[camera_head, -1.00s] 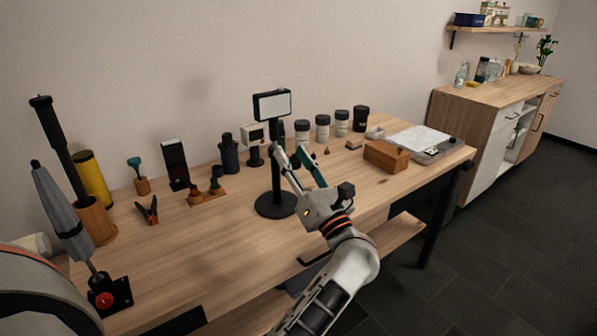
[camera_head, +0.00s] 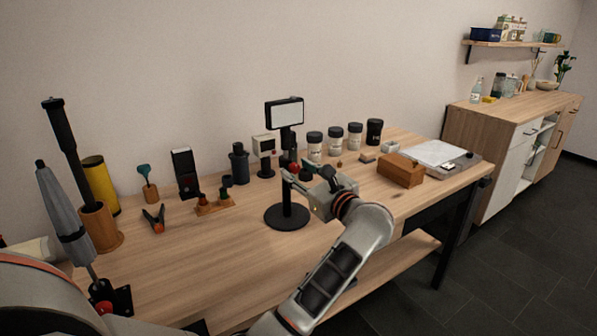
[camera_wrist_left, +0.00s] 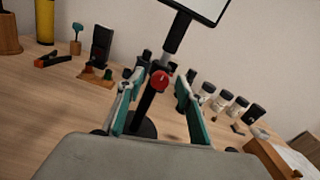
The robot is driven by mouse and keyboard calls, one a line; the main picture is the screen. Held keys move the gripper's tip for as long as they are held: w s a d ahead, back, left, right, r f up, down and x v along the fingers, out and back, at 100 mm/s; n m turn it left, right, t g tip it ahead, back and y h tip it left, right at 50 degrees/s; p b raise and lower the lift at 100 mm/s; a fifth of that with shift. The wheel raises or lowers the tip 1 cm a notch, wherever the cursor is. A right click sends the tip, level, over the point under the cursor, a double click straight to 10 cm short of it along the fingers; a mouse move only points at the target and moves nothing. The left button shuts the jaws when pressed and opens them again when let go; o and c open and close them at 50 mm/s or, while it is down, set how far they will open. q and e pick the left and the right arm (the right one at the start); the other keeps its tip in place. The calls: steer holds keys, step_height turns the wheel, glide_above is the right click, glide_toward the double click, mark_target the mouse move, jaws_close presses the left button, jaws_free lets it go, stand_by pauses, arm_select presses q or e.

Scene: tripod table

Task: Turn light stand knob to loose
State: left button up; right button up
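The light stand has a lit rectangular panel (camera_head: 284,114), a thin dark pole and a round black base (camera_head: 288,217), and stands upright on the table. Its red knob (camera_head: 293,169) sits on the pole below the panel. My left gripper (camera_head: 296,181) is at the pole, close to the knob. In the left wrist view the red knob (camera_wrist_left: 160,79) shows between the two teal-lined fingers of my left gripper (camera_wrist_left: 156,92), with space on both sides. The fingers are open. The knob's contact with anything cannot be seen. My right gripper is not in view.
On the wooden table (camera_head: 180,265), a small boxy device (camera_head: 264,147), several dark-lidded jars and a wooden box (camera_head: 401,170) stand around the stand. An orange-black clamp (camera_head: 154,218) lies left. The table's front left part is mostly clear.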

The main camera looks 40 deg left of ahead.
arm_select(q)
steer(key=shift+w+a, duration=0.1)
steer(key=shift+a, duration=0.05)
jaws_close()
